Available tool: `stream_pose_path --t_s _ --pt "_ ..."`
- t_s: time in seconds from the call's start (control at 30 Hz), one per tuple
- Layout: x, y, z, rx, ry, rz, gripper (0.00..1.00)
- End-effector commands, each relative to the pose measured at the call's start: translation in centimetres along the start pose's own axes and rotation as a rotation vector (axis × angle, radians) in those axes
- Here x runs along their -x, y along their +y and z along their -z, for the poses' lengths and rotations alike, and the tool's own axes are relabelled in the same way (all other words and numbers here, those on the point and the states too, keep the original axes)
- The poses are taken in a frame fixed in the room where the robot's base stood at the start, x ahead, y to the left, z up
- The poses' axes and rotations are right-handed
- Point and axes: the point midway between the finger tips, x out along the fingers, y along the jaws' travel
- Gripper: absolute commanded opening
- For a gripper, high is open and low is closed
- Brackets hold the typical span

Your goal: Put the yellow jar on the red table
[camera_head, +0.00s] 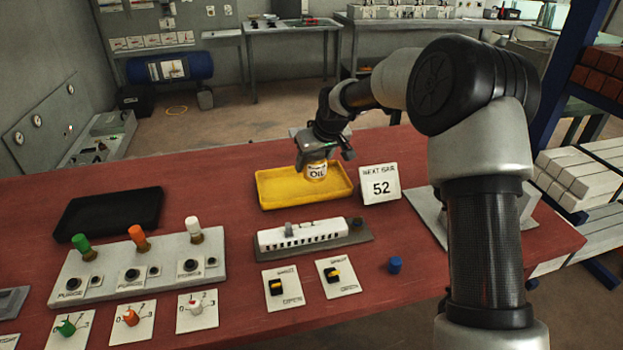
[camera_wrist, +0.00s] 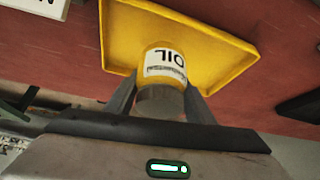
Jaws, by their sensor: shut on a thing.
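The yellow jar (camera_head: 316,171) has a white label reading "OIL" and a greyish lid. My gripper (camera_head: 318,157) is shut on it from above, near its lid end. In the wrist view the jar (camera_wrist: 163,66) sits between the two fingers of my gripper (camera_wrist: 160,100). The jar is over the yellow tray (camera_head: 275,190), which lies on the red table (camera_head: 225,195). I cannot tell whether the jar touches the tray's floor. In the wrist view the tray (camera_wrist: 225,70) spreads behind the jar, with red tabletop (camera_wrist: 60,50) around it.
In front are a white slotted block (camera_head: 302,235), two switch plates (camera_head: 282,288) and a blue cap (camera_head: 395,265). A black tray (camera_head: 108,213) and a valve panel (camera_head: 140,265) are left. Bare tabletop shows left of the yellow tray.

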Motion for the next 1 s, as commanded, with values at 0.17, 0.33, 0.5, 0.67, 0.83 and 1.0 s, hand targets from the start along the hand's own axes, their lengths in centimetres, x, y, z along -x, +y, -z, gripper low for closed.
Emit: stream_pose_path --t_s 0.17,0.33,0.5,0.67,0.83,1.0 --pt "-2.3 0.0 -1.4 0.001 -0.001 0.000 0.19" --pt "-4.0 0.0 -2.2 0.001 0.002 -0.001 0.19" --pt "-3.9 0.0 -2.2 0.001 0.003 -0.001 0.19" --pt "-4.3 0.0 -2.4 0.000 0.002 -0.001 0.19" --pt "-4.3 0.0 -2.5 0.000 0.001 -0.001 0.67" --pt "-4.2 0.0 -2.5 0.000 0.001 -0.001 0.67"
